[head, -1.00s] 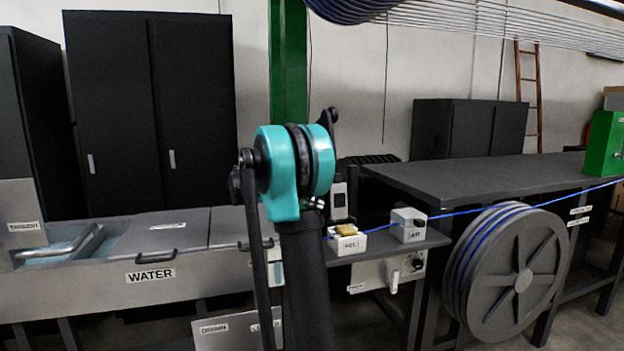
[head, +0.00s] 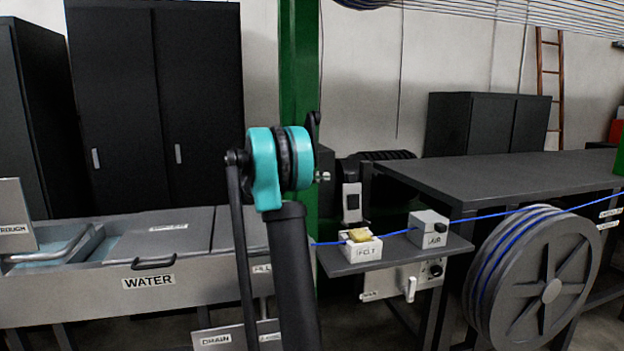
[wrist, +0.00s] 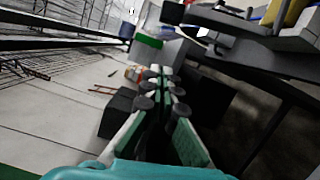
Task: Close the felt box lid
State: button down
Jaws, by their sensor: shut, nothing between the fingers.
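The white felt box (head: 362,252), with a partly legible label on its front, sits on a grey shelf (head: 395,257) in the head view. Yellow felt (head: 358,236) shows at its top. The lid cannot be made out clearly at this size. The blue cable (head: 490,215) runs to the box from the right. My gripper (wrist: 158,92) shows in the wrist view with its fingers together and empty, apart from the box. In the head view my arm hides it. A yellow piece (wrist: 296,12) shows at the upper right of the wrist view.
A white AIR box (head: 428,229) stands right of the felt box on the same shelf. A large cable reel (head: 552,290) is at the right, before a dark table (head: 500,175). The WATER trough (head: 200,285) is at the left. A green post (head: 298,70) rises behind my arm.

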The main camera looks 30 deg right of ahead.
aim_at(352, 198)
jog(key=s+d, duration=0.3)
jog(key=s, duration=0.3)
jog(key=shift+r, duration=0.45)
jog(key=shift+s+d, duration=0.15)
